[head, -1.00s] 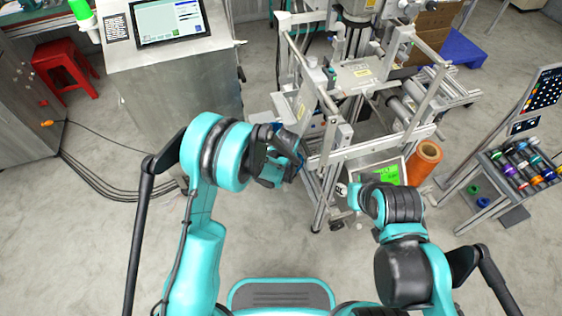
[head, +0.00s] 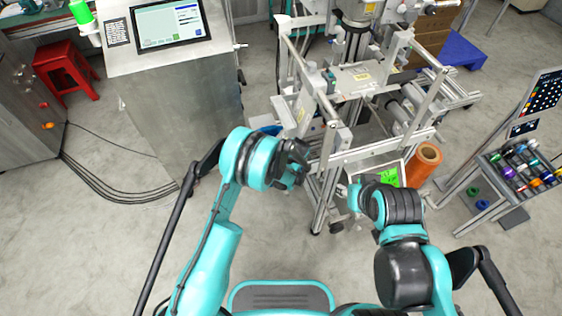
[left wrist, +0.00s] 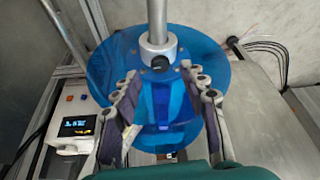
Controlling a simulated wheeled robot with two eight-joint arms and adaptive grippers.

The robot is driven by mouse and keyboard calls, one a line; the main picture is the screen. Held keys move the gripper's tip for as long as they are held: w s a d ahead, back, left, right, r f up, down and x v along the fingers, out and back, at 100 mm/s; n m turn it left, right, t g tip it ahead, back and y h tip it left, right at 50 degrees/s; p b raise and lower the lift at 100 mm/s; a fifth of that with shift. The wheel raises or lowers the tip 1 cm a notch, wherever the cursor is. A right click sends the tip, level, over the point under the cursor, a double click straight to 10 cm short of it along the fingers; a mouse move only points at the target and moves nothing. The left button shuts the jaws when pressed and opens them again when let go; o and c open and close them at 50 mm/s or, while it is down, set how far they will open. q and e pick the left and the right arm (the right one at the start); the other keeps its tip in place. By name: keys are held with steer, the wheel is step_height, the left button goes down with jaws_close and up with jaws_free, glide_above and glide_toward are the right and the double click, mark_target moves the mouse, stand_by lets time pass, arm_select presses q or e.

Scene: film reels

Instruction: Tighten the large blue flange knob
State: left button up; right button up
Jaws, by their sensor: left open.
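In the left wrist view, a large blue round flange (left wrist: 105,60) sits around a metal shaft with a silver collar (left wrist: 157,50). In the head view, part of the blue flange (head: 268,130) shows behind my left arm, and my left gripper (head: 298,160) is beside the machine frame. My right gripper (head: 352,196) is mostly hidden by its own arm.
The metal machine frame (head: 330,125) stands ahead. A small device with a lit display (left wrist: 75,127) is left of the flange in the wrist view. A steel cabinet with a screen (head: 180,75) is at the left.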

arm_select(q)
steer(key=s+r+m+h+b, duration=0.1)
steer(key=s+r+m, duration=0.3)
steer(key=r, duration=0.4)
steer(key=shift+a+r+m+t+h+b, duration=0.25)
steer(key=shift+r+m+t+h+b, duration=0.05)
steer(key=shift+r+t+h+b, duration=0.1)
arm_select(e)
steer(key=shift+s+d+f, duration=0.15)
steer(key=shift+s+f, duration=0.1)
steer(key=shift+f, duration=0.25)
arm_select(q)
steer(key=shift+d, duration=0.1)
arm_select(e)
steer(key=shift+r, duration=0.1)
